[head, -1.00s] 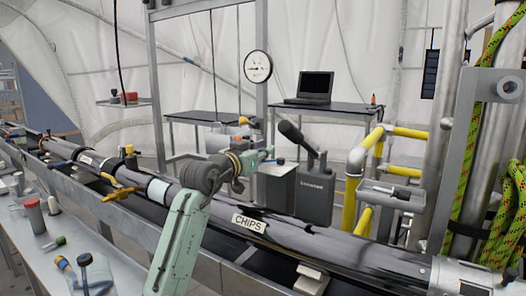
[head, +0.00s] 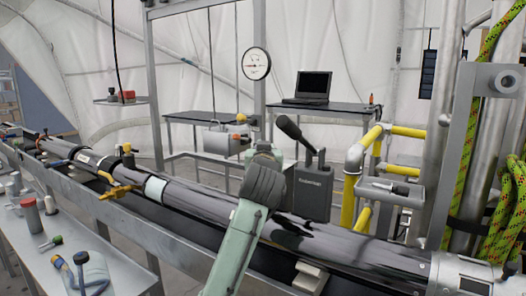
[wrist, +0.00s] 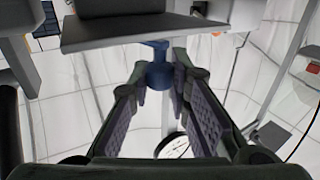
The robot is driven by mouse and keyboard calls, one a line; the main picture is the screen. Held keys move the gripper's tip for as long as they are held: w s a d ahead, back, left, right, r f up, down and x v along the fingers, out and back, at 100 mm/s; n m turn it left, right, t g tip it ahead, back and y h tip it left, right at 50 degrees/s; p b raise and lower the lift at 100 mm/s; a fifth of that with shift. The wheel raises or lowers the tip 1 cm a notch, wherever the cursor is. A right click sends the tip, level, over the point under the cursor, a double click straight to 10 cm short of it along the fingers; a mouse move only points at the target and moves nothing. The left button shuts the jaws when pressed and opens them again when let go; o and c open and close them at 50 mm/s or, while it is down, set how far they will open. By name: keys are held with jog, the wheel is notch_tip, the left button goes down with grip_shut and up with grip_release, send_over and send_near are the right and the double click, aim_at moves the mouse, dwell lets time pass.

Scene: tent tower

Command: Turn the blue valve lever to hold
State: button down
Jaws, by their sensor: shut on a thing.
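In the wrist view a blue piece, which I take to be the blue valve lever (wrist: 157,72), sits between the fingertips of my gripper (wrist: 160,78). Both fingers touch it at their tips, and the wider space between the fingers behind is empty. The lever's narrower top end runs up toward a grey plate. In the head view my forearm and wrist cover the fingertips and the lever. The hold mark and the lever's angle to it cannot be made out.
A long dark pipe (head: 190,198) in a metal trough crosses below my arm. A grey case with a black handle (head: 313,190) stands close right of my wrist. Yellow pipes (head: 350,200) are farther right. A gauge (head: 256,64) hangs behind. A bench (head: 95,262) is front left.

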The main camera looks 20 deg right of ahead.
jog(key=shift+s+d+n+t+y, duration=0.2)
jog(key=shift+n+y, duration=0.25)
jog(key=shift+y, duration=0.25)
jog(key=shift+s+d+n+t+y, duration=0.1)
jog(key=shift+s+n+t+y, duration=0.1)
jog(key=shift+n+y, duration=0.4)
jog(key=shift+s+d+n+t+y, duration=0.1)
jog(key=shift+s+n+t+y, duration=0.2)
jog(key=shift+y, duration=0.5)
jog(key=shift+w, duration=0.1)
jog(key=c, duration=1.5)
grip_release()
jog(key=s, duration=0.4)
jog(key=s+a, duration=0.1)
jog(key=s, duration=0.7)
jog(key=shift+a, duration=0.25)
jog(key=shift+w, duration=0.1)
